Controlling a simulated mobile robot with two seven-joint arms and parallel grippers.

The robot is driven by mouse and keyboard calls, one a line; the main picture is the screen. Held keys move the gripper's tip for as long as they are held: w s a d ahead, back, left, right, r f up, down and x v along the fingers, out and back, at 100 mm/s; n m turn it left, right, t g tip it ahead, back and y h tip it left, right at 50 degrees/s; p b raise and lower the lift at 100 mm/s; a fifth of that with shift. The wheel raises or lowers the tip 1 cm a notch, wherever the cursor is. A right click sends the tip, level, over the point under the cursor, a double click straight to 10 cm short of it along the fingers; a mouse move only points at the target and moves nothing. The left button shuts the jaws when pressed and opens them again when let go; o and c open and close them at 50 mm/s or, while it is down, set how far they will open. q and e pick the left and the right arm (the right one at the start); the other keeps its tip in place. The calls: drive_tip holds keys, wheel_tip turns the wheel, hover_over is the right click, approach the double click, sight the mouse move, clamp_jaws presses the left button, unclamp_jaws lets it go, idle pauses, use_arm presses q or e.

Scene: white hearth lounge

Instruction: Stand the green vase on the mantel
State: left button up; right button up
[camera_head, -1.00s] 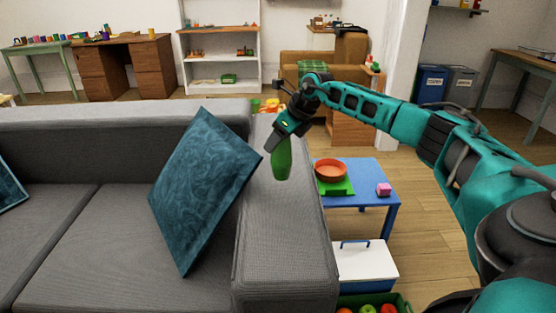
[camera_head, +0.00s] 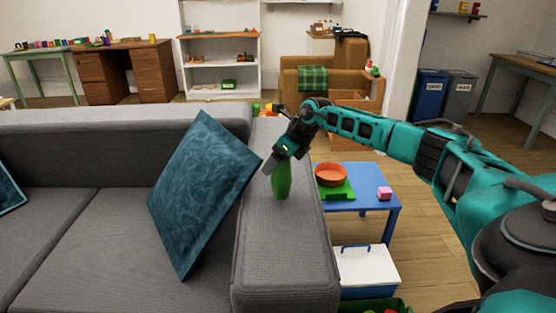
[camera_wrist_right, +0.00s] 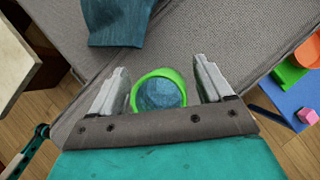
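The green vase (camera_head: 282,182) is upright at the grey sofa's armrest, and its base appears to be on the armrest top. In the right wrist view I look down on its round green rim (camera_wrist_right: 160,72), with a bluish inside. My right gripper (camera_head: 274,168) is around the upper part of the vase. In the wrist view its two fingers (camera_wrist_right: 163,85) are spread to either side of the rim, with grey showing between each finger and the rim. The lower body is hidden in that view.
A teal cushion (camera_head: 203,195) leans close left of the vase. A blue table (camera_head: 365,200) right of the armrest holds an orange bowl (camera_head: 331,175), a green piece and a pink block (camera_head: 384,193). A white-lidded box (camera_head: 365,268) stands below. The armrest's front is clear.

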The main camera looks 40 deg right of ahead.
use_arm(q)
drive_tip(key=shift+w+r, duration=0.1)
use_arm(e)
drive_tip(key=shift+r, duration=0.1)
